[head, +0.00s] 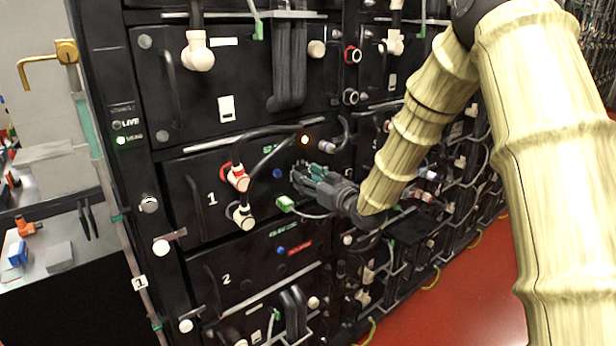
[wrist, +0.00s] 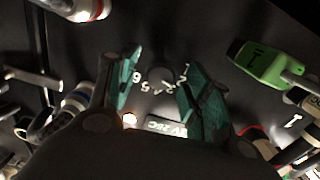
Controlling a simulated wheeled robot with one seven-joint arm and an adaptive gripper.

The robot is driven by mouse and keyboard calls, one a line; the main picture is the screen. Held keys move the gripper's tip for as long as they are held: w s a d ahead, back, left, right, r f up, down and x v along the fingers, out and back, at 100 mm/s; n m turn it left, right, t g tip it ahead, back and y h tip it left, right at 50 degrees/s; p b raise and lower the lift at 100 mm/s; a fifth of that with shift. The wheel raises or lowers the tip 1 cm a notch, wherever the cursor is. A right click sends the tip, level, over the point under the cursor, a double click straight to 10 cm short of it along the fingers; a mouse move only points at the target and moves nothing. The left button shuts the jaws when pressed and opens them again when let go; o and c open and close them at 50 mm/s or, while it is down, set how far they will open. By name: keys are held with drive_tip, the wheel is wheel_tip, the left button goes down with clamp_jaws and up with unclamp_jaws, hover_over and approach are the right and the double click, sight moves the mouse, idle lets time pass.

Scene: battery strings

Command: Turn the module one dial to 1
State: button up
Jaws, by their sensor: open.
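The module one panel (head: 215,225) is black with a white 1 at its left. My gripper (head: 303,177) is in front of its right part and hides the dial in the head view. In the wrist view the small dark round dial (wrist: 160,76) has white digits around its lower side, with a 6 at the left. My gripper (wrist: 158,84) is open, with one green-padded finger on each side of the dial. A gap shows between the fingers and the dial. I cannot tell which digit the dial points to.
A green connector (head: 285,204) with a cable is just left below my gripper; the green connector (wrist: 265,64) also shows in the wrist view. Red and white cable plugs (head: 238,177), a blue button (head: 277,173) and a lit amber lamp (head: 305,140) are nearby. Module two (head: 235,290) is below.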

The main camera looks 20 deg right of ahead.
drive_tip(key=shift+w, duration=0.2)
drive_tip(key=c, duration=1)
drive_tip(key=shift+c, duration=0.2)
drive_tip(key=shift+a+f, duration=0.1)
drive_tip(key=shift+n+b, duration=2.75)
drive_tip(key=shift+n, duration=0.25)
